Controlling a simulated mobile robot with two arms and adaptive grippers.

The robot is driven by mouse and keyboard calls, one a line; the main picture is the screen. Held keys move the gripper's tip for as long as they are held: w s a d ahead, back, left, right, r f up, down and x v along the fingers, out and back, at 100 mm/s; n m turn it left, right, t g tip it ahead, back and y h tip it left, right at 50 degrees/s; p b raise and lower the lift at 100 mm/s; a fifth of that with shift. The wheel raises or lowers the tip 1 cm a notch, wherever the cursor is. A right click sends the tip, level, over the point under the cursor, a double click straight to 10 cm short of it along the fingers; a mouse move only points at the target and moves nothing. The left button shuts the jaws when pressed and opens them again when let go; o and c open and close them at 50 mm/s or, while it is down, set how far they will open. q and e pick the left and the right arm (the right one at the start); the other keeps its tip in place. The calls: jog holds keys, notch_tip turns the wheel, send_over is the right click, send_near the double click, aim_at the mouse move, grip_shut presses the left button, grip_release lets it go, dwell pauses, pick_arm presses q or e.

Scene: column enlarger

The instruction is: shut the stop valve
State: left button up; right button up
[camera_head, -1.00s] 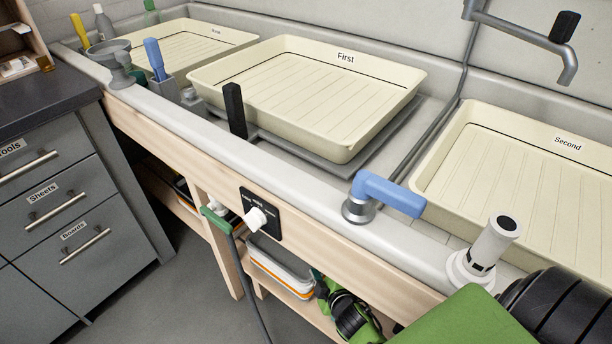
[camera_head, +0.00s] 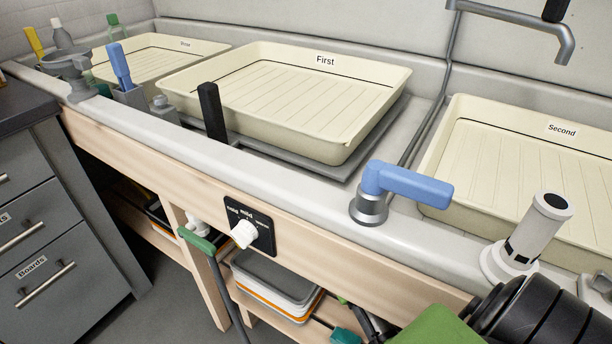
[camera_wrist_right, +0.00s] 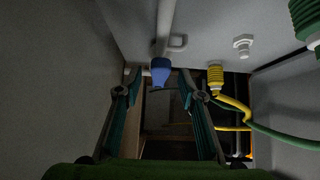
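In the right wrist view a blue handle (camera_wrist_right: 161,70) hangs at the end of a pale pipe under a grey surface. It looks like the stop valve, but I cannot be sure. My right gripper (camera_wrist_right: 159,77) is open and empty, its two teal-padded fingers on either side of the handle's lower end in the picture. I cannot tell how far the handle is beyond the tips. In the head view my right arm comes in at the lower right and its fingertips cannot be made out. A blue lever (camera_head: 408,184) on a metal base stands on the sink rim. My left gripper is not in view.
Trays labelled First (camera_head: 300,95) and Second (camera_head: 530,160) lie in the sink. A white knob (camera_head: 243,234) sits on the wooden front, with stacked trays (camera_head: 275,280) below. In the wrist view, a yellow fitting (camera_wrist_right: 215,75) and hoses are right of the blue handle; walls flank both sides.

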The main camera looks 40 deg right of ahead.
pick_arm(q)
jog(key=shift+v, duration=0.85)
pick_arm(e)
jog(key=shift+x, duration=1.85)
grip_shut()
pick_arm(q)
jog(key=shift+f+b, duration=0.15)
jog(key=shift+b, duration=0.15)
pick_arm(e)
jog(key=shift+f, duration=0.1)
